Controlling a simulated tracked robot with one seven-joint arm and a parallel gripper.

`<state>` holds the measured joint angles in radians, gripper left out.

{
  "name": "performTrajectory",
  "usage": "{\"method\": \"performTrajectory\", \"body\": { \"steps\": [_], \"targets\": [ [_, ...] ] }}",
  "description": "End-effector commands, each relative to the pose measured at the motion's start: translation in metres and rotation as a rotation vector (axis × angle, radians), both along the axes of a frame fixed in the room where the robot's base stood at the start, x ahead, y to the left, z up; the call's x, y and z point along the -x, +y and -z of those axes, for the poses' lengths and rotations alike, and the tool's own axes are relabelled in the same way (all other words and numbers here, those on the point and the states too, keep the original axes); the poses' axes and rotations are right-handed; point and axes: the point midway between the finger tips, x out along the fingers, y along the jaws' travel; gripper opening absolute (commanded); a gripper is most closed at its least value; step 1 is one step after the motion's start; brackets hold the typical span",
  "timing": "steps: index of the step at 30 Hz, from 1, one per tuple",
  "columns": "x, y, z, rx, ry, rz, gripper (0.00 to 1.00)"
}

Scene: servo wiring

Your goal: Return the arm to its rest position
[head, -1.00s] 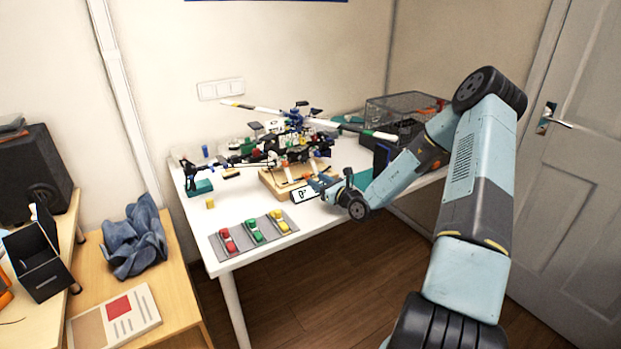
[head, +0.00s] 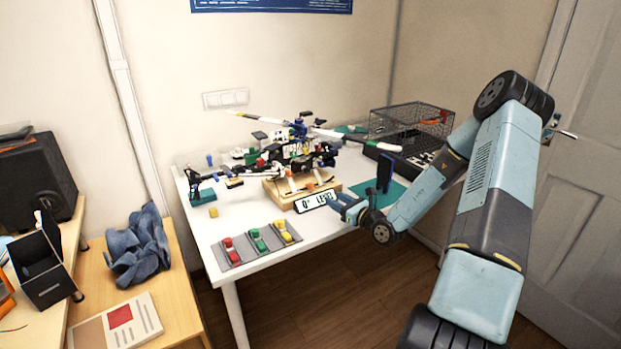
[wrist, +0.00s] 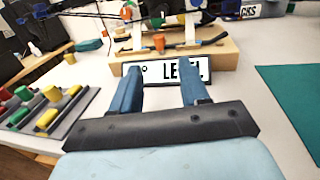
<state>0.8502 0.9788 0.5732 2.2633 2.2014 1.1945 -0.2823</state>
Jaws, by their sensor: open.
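My gripper (head: 342,206) is over the front right part of the white table (head: 320,226), just in front of the helicopter's wooden stand. In the wrist view its two blue fingers (wrist: 160,88) are apart with nothing between them. Beyond the fingertips is a white plate with black lettering (wrist: 170,72), partly covered by the fingers. The plate also shows in the head view (head: 316,200), leaning at the front of the wooden stand (head: 275,190). My arm reaches in from the right.
A model helicopter (head: 290,155) stands on the wooden stand. A grey tray with red, green and yellow parts (head: 228,257) lies at the table's front left. A green mat (head: 392,190) and a black wire basket (head: 410,128) are at the right. A door is behind my arm.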

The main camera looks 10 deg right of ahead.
Motion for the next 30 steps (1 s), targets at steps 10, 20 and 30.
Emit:
{"method": "performTrajectory", "body": {
  "steps": [10,20,30],
  "targets": [
    [0.016,0.041,-0.046,0.149,-0.085,-0.204,0.45],
    [0.064,0.103,-0.105,0.419,-0.206,-0.55,0.45],
    [0.127,0.143,-0.151,0.72,-0.312,-0.867,0.45]
  ]
}}
